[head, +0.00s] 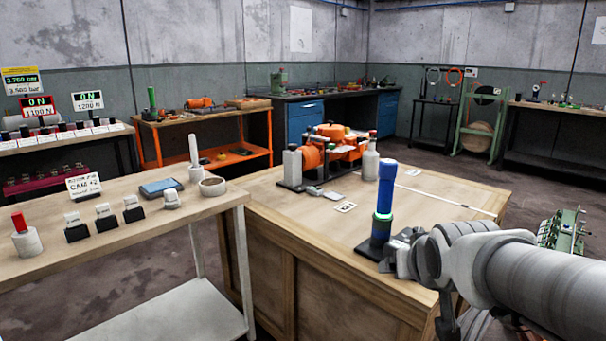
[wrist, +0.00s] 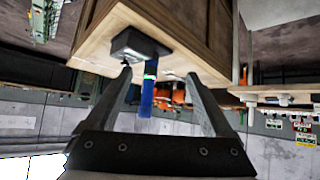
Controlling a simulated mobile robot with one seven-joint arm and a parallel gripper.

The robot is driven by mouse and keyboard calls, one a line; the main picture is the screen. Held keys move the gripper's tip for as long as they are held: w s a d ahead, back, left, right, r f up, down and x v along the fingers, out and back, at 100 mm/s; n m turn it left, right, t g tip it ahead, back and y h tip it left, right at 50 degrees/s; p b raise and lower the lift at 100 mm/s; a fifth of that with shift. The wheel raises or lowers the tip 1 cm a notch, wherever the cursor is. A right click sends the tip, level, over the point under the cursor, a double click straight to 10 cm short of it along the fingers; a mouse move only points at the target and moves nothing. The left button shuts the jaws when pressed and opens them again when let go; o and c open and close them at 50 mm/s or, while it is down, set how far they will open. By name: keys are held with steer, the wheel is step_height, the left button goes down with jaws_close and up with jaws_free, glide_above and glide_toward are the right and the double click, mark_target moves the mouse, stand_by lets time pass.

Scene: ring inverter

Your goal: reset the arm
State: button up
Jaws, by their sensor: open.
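My gripper (head: 394,252) is at the right front of the wooden bench (head: 300,212) in the head view, close beside a blue upright cylinder (head: 386,189). The cylinder has a glowing green-white band and stands on a dark base (head: 376,249). In the wrist view, which is turned over, my gripper (wrist: 159,73) has its two fingers spread apart. The blue cylinder (wrist: 147,98) shows in the gap between them, with the dark base (wrist: 140,46) beyond the tips. I see nothing held. Whether a finger touches the cylinder or base cannot be told.
An orange machine (head: 336,145) between grey bottles stands at the bench's back. A white card (head: 346,207) lies mid-bench. A light wooden table (head: 108,240) with several small blocks and cups is at left. The bench's front left is clear.

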steer(key=s+a+f+g+y, duration=0.1)
steer(key=s+a+g, duration=0.1)
steer(key=s, duration=0.6)
steer(key=s+a+f+g, duration=0.1)
steer(key=s+a+g, duration=0.1)
steer(key=s, duration=0.7)
step_height(320, 180, up, 28)
steer(key=p, duration=2.8)
steer(key=shift+w+d+n+p, duration=0.25)
steer(key=shift+n+p, duration=0.05)
